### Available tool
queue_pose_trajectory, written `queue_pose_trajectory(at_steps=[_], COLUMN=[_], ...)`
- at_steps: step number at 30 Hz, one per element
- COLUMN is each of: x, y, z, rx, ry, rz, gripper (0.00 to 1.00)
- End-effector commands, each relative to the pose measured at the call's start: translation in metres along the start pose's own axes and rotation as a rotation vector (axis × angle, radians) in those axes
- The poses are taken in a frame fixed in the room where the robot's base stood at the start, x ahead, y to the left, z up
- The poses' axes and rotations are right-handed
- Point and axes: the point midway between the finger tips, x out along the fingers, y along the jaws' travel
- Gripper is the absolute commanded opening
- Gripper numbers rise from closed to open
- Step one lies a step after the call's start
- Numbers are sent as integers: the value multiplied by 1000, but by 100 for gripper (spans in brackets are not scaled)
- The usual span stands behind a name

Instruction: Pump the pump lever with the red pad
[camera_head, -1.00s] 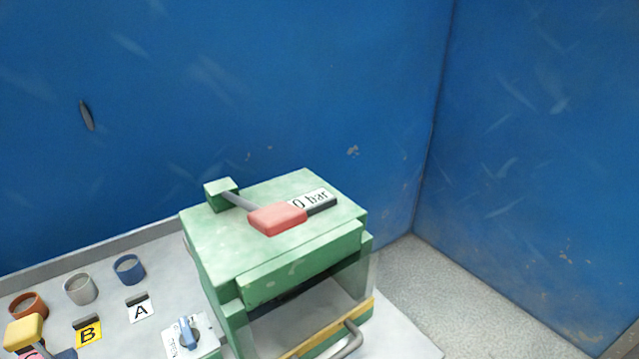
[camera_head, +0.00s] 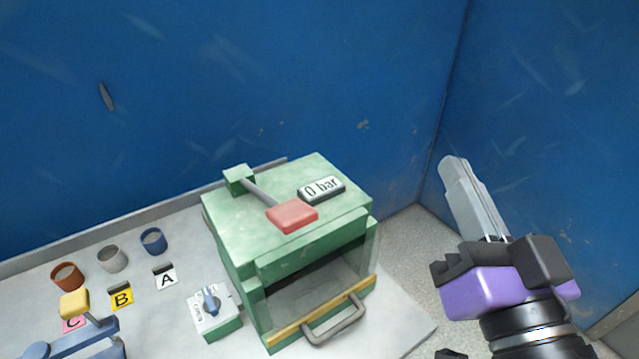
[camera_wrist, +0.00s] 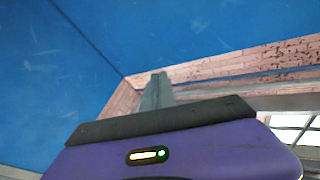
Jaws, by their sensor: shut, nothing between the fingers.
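The pump lever is a grey rod ending in a red pad (camera_head: 292,216). It lies over the top of a green machine (camera_head: 235,213), and its other end joins a small green block (camera_head: 238,178) at the back left. A display (camera_head: 321,188) beside the pad reads "0 bar". My gripper (camera_head: 455,170) is shut and empty, raised to the right of the machine and apart from the lever. The lever is not in the wrist view.
The machine's front has an opening and a grey handle (camera_head: 334,320) on a yellow bar. A knob box (camera_head: 212,302) stands to its left. Farther left are several cups, label cards A (camera_head: 166,278) and B (camera_head: 122,296), and a yellow-topped lever (camera_head: 75,303). Blue walls stand behind and right.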

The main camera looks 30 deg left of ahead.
Motion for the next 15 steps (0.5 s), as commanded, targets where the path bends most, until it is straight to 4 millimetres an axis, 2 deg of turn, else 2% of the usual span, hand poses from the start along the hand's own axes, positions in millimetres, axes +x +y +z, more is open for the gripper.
queue_pose_trajectory(at_steps=[1, 7, 11, 15], x=[11, 37, 44, 42], y=[-16, -72, -107, -139], z=[-15, -40, -49, -51], rx=[-8, -44, -90, -164], ry=[-16, -138, -246, -394], rz=[-40, -181, -264, -339], gripper=[0, 0, 0, 0])
